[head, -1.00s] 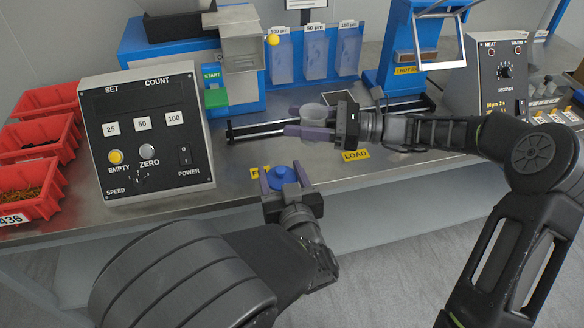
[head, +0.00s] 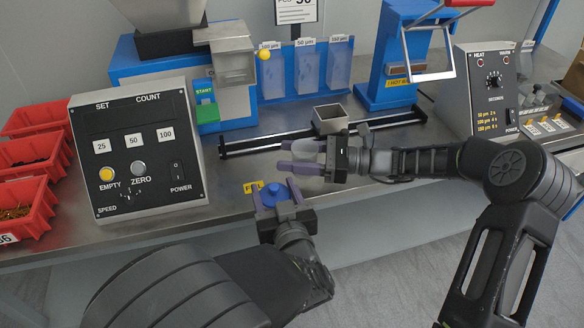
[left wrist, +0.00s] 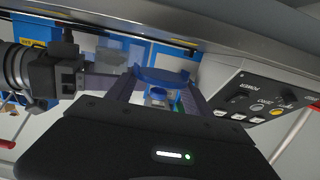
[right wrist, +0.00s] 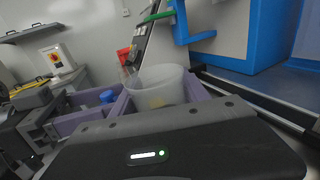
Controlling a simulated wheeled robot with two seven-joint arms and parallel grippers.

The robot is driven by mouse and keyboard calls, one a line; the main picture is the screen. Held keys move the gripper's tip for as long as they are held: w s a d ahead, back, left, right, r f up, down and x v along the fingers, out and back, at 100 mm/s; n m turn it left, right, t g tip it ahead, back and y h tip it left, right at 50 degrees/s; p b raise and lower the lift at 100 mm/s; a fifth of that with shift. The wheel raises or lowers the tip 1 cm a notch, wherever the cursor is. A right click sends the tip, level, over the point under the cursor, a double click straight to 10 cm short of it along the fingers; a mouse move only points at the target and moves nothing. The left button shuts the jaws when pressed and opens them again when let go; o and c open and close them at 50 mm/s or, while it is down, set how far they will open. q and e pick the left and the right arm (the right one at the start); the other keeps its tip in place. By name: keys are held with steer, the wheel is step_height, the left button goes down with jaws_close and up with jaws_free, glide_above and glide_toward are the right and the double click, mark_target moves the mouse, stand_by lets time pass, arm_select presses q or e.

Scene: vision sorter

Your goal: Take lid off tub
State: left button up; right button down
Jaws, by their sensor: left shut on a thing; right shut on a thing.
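The blue lid (head: 271,194) is between the purple fingers of my left gripper (head: 276,188), which is shut on it in front of the bench edge. The lid also shows in the left wrist view (left wrist: 160,77). The translucent tub (head: 308,149) is between the purple fingers of my right gripper (head: 300,156), which is shut on it just above and right of the lid. In the right wrist view the tub (right wrist: 157,84) has an open top, with something yellowish low in it. Lid and tub are apart.
A control panel (head: 140,150) stands left, beside red bins (head: 28,190). A square metal cup (head: 330,119) sits at the rail (head: 250,144) behind the grippers. A blue press (head: 385,70) and a timer box (head: 489,95) stand at the back right.

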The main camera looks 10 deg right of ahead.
arm_select(q)
steer(key=shift+f, duration=0.2)
arm_select(e)
steer(key=shift+f, duration=1.85)
arm_select(q)
steer(key=shift+f+b, duration=0.1)
steer(key=shift+b, duration=0.25)
arm_select(e)
steer(key=shift+f, duration=0.2)
steer(key=c, duration=0.8)
jaws_free()
steer(key=shift+c, duration=0.2)
steer(key=shift+r, duration=0.1)
